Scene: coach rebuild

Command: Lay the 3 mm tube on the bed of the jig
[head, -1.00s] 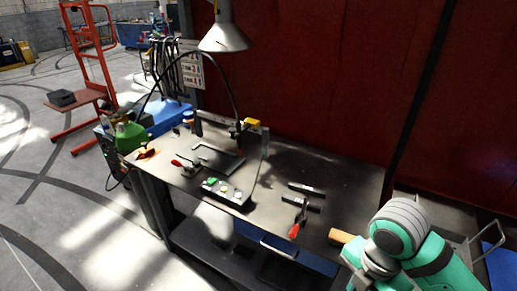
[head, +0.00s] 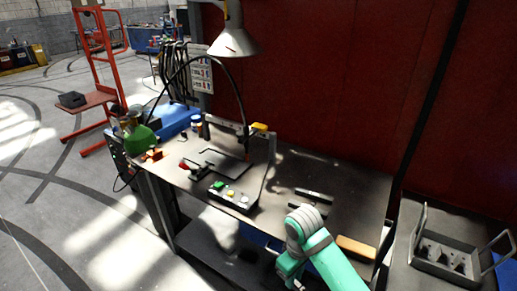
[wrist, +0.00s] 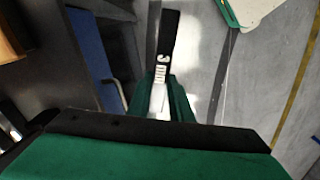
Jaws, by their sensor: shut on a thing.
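In the wrist view a flat black piece marked "3 mm" (wrist: 168,38), the 3 mm tube, sticks out from between the green fingers of my gripper (wrist: 160,98). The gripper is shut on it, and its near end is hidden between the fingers. In the head view my arm shows at the bench's front edge, but the gripper and the tube are out of sight there. The jig stands on the left half of the bench, with its dark flat bed (head: 217,162) bare. A clamp with a red handle (head: 184,166) is at the bed's left.
A button box (head: 232,196) stands in front of the jig, and a lamp (head: 232,42) hangs above. A dark bar (head: 314,194) lies on the bench (head: 350,215) right of the jig. A wooden block (head: 356,248) and a grey tray (head: 445,255) are at the right.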

